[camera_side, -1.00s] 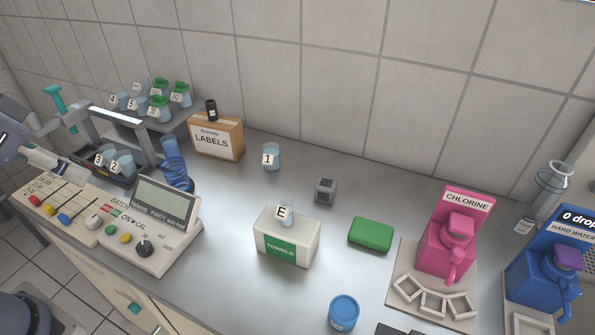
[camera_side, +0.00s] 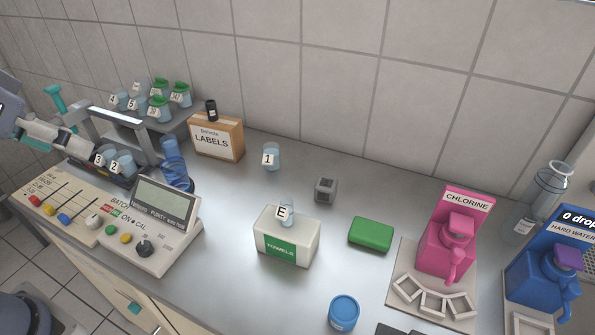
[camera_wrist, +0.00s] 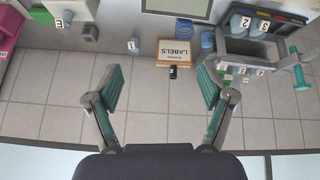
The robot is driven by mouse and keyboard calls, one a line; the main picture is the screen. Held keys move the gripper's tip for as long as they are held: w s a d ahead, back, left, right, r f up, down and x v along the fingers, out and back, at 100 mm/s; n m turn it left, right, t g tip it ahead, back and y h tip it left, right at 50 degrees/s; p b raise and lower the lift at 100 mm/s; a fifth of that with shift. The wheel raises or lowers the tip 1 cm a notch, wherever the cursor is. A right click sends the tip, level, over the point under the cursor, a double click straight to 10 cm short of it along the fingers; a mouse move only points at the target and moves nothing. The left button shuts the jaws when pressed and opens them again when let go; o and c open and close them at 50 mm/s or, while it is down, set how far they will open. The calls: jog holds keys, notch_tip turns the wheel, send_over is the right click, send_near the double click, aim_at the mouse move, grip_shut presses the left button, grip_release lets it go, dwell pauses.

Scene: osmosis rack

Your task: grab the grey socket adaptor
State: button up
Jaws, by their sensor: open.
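The grey socket adaptor (camera_side: 325,190) is a small grey cube with dark openings. It sits on the metal bench right of the cup marked 1 and behind the towels box. In the wrist view it shows at the upper left (camera_wrist: 90,33). My gripper (camera_wrist: 160,78) is open, with two teal-padded fingers spread wide and nothing between them. In the side view my gripper (camera_side: 88,140) is at the far left by the rack, well away from the adaptor. Its fingertips are hard to make out there.
The towels box (camera_side: 286,241) with a cup marked E stands in front of the adaptor. A green block (camera_side: 371,234), the cup marked 1 (camera_side: 271,157) and the labels box (camera_side: 216,138) are nearby. The control panel (camera_side: 140,230) and cup rack (camera_side: 125,119) crowd the left.

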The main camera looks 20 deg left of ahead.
jog(key=w+r+n, duration=0.2)
jog(key=w+r, duration=0.4)
jog(key=w, duration=0.1)
jog(key=m+g, duration=0.2)
jog(key=m, duration=0.1)
send_over(326, 183)
jog(key=s, duration=0.2)
jog(key=f, duration=2.9)
jog(key=shift+d, duration=0.3)
jog(key=shift+a+x, duration=0.1)
jog(key=shift+x, duration=1.5)
jog(key=shift+a+x, duration=0.15)
jog(key=shift+x, duration=1.45)
jog(key=shift+s, duration=0.1)
jog(key=shift+c, duration=0.3)
